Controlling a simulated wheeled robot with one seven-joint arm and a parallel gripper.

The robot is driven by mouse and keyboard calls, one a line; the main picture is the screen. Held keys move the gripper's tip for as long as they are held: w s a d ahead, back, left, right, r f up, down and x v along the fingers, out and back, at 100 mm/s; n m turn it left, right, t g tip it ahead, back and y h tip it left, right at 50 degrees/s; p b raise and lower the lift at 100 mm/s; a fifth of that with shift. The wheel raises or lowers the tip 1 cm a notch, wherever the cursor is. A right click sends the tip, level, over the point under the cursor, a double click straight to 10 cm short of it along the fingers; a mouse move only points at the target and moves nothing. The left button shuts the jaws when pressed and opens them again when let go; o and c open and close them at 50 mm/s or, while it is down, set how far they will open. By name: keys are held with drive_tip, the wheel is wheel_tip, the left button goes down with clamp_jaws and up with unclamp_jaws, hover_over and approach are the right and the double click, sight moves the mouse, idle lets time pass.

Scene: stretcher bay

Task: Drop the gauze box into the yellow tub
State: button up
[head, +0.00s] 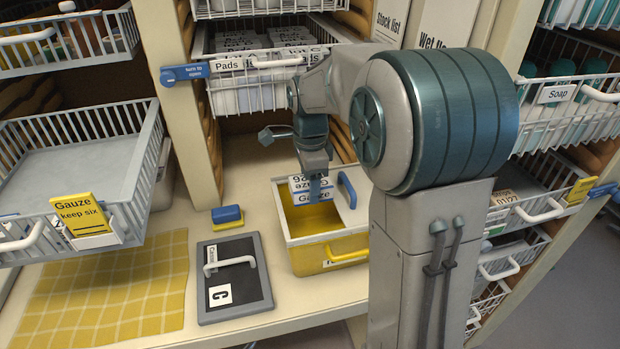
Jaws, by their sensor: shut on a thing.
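The gauze box (311,193), white and blue with the word Gauze on it, is in the head view near the middle. My gripper (314,178) points down and is shut on it. The box is at the opening of the yellow tub (302,261), over its left part; I cannot tell how far it is above or below the rim. The tub stands on the counter with a yellow handle in front. A white lid with a blue handle (347,190) covers its right part. My arm hides the tub's far right side.
A dark panel with a pale handle (235,279) lies left of the tub. A blue and yellow sponge (227,216) and a yellow checked cloth (110,300) lie on the counter. A wire basket labelled Gauze (85,217) sticks out at left. The Pads basket (235,75) is behind my gripper.

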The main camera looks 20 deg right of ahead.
wheel_tip(320, 180, down, 15)
drive_tip(key=b, duration=1)
drive_tip(key=o, duration=1.1)
drive_tip(key=shift+c, duration=0.2)
drive_tip(key=shift+r, duration=0.1)
wheel_tip(320, 180, up, 14)
drive_tip(key=shift+f, duration=0.2)
drive_tip(key=shift+s, duration=0.1)
